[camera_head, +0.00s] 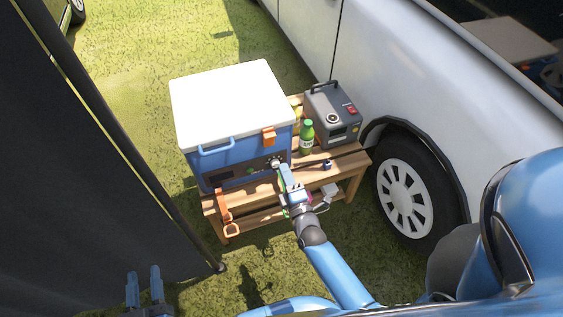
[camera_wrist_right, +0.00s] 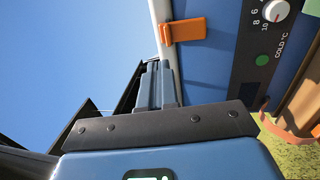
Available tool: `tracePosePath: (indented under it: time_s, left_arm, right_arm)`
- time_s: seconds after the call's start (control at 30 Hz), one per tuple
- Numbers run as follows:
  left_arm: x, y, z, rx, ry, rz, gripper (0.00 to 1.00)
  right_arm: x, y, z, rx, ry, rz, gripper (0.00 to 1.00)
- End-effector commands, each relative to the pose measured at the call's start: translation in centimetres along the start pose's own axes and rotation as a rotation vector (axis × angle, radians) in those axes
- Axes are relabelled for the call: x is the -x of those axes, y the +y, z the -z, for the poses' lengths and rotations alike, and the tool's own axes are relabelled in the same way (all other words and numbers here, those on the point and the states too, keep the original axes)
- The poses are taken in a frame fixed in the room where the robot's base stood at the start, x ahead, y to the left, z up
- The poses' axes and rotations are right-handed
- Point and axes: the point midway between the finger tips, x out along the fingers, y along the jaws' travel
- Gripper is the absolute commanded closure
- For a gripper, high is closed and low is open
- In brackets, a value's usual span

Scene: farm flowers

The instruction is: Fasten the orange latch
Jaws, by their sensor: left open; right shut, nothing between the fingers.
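The orange latch (camera_head: 268,136) is on the front of a blue cooler (camera_head: 238,158), at the seam under its white lid (camera_head: 232,103). The lid lies down on the cooler. In the right wrist view the latch (camera_wrist_right: 184,30) is beyond my fingertips, apart from them; I cannot tell whether it is fastened. My right gripper (camera_head: 280,171) is shut and empty in front of the cooler's control panel, below the latch. Its closed fingers show in the right wrist view (camera_wrist_right: 157,82). My left gripper (camera_head: 143,272) is open and empty at the bottom left, far from the cooler.
The cooler stands on a wooden table (camera_head: 338,162) with a green bottle (camera_head: 306,138) and a dark grey box with a handle (camera_head: 333,115). An orange-handled item (camera_head: 228,215) is at the table's front left. A white vehicle (camera_head: 405,75) is close on the right; a dark panel (camera_head: 75,160) is on the left.

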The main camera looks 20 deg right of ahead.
Motion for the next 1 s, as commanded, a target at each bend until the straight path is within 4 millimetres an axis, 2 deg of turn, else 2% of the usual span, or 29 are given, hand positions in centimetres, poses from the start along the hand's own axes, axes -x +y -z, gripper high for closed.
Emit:
tracePosePath:
  time_s: [0.1, 0.33, 1.0]
  left_arm:
    - [0.0, 0.0, 0.5, 0.000, 0.000, 0.000, 0.60]
    - [0.0, 0.0, 0.8, 0.000, 0.000, 0.000, 0.60]
    - [0.0, 0.0, 0.8, 0.000, 0.000, 0.000, 0.60]
  right_arm:
    - [2.0, 0.4, 0.1, 0.000, 0.002, 0.003, 1.00]
    - [4.0, 0.7, 0.0, 0.000, 0.001, 0.001, 1.00]
    - [4.5, 0.7, 0.0, 0.000, 0.000, 0.000, 1.00]
